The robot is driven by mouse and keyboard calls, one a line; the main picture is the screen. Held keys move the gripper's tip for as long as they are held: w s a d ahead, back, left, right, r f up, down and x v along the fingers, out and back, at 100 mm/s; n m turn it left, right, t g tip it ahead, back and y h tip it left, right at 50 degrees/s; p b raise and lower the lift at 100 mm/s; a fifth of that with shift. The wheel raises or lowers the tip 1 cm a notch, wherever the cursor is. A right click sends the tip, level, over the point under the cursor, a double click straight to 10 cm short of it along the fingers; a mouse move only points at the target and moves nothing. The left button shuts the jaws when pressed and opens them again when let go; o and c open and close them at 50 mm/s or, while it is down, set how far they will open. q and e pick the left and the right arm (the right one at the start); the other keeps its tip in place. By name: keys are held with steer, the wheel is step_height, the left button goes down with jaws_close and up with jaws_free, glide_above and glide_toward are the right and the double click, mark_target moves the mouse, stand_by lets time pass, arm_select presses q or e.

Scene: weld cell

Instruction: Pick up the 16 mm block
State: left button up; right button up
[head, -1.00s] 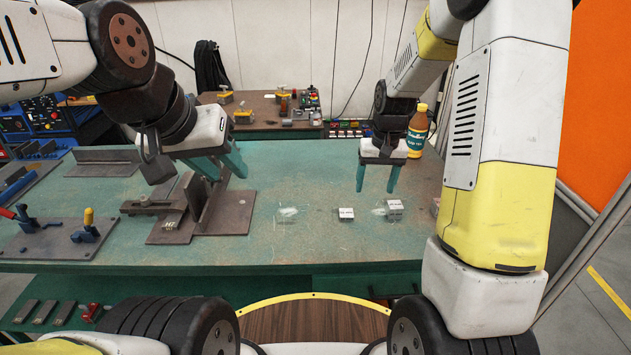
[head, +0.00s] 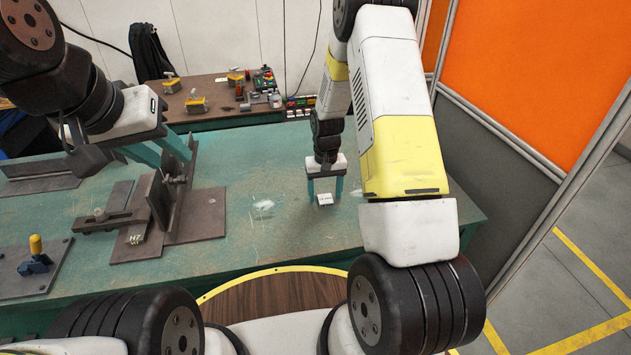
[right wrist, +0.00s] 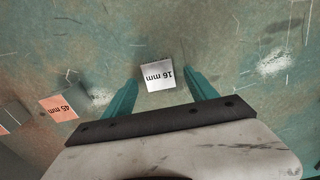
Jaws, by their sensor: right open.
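The 16 mm block (right wrist: 157,75) is a small pale block lettered "16 mm". In the right wrist view it lies on the green table between the fingertips of my right gripper (right wrist: 158,85), with a gap on each side. In the head view the block (head: 325,199) shows just below and between the fingers of my right gripper (head: 325,190), which point down and are open. My left gripper (head: 170,158) is at the left, above the steel fixture; its fingers look apart, and I see nothing between them.
In the right wrist view an orange-topped 45 mm block (right wrist: 60,107) lies to the left, with another block at the edge. A steel fixture (head: 200,213) stands on the table (head: 270,235) under my left gripper. The table between fixture and block is clear.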

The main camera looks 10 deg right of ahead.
steer(key=shift+f, duration=0.2)
jaws_close()
steer(key=shift+r, duration=0.15)
